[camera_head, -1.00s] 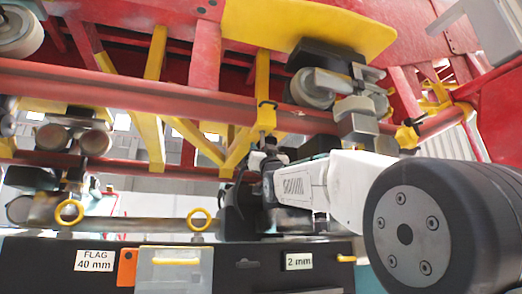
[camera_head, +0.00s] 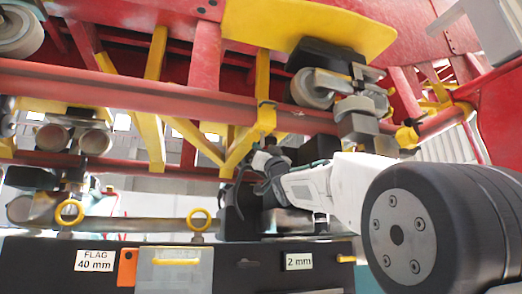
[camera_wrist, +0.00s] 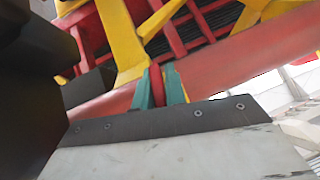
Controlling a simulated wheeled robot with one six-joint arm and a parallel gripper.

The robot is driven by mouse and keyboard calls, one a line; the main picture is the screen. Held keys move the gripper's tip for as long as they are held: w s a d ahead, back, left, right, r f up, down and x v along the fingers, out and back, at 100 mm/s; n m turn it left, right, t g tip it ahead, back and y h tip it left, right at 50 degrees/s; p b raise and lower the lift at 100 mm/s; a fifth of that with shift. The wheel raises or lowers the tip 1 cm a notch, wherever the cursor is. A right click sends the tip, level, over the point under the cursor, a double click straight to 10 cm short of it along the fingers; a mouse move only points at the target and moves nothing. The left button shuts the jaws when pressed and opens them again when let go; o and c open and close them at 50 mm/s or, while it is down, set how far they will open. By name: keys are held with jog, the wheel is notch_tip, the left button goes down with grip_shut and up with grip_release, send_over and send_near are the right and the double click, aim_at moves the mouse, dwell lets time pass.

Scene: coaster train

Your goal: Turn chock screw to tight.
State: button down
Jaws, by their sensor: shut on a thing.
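My gripper (camera_head: 262,160) is below the red coaster frame, near the foot of a yellow strut (camera_head: 263,75). In the wrist view its two teal fingertips (camera_wrist: 159,87) are close together on a narrow red upright piece (camera_wrist: 157,84), which I take for the handle of the chock screw. A yellow bracket (camera_wrist: 124,40) stands just beyond it. The rest of the screw is hidden or too small to tell. How tight it is cannot be seen.
A red tube (camera_head: 150,95) runs across above my gripper. A wheel assembly (camera_head: 325,85) hangs above right. Below stands a black bench (camera_head: 45,262) with a "FLAG 40 mm" label (camera_head: 94,260), a "2 mm" label (camera_head: 299,261) and yellow rings (camera_head: 199,220).

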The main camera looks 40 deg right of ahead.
jog(key=n+y, duration=0.1)
jog(key=y, duration=0.2)
jog(key=n+g+y, duration=0.1)
jog(key=n+y, duration=0.1)
jog(key=y, duration=0.2)
jog(key=n+y, duration=0.1)
jog(key=y, duration=0.2)
jog(key=shift+a+f+n+g+y, duration=0.1)
jog(key=shift+a+n+g+y, duration=0.05)
jog(key=shift+n+g+y, duration=0.15)
jog(key=shift+s+a+n+g+y, duration=0.15)
jog(key=shift+n+g+y, duration=1.6)
jog(key=shift+g+y, duration=1.15)
jog(key=shift+s+a+n+g+y, duration=0.15)
jog(key=shift+n+g+y, duration=1.65)
jog(key=shift+g+y, duration=1.1)
jog(key=shift+s+a+n+g+y, duration=0.15)
jog(key=shift+n+g+y, duration=1.6)
jog(key=shift+g+y, duration=1.15)
jog(key=shift+g+h, duration=0.3)
jog(key=shift+g, duration=0.2)
jog(key=c, duration=1.5)
grip_release()
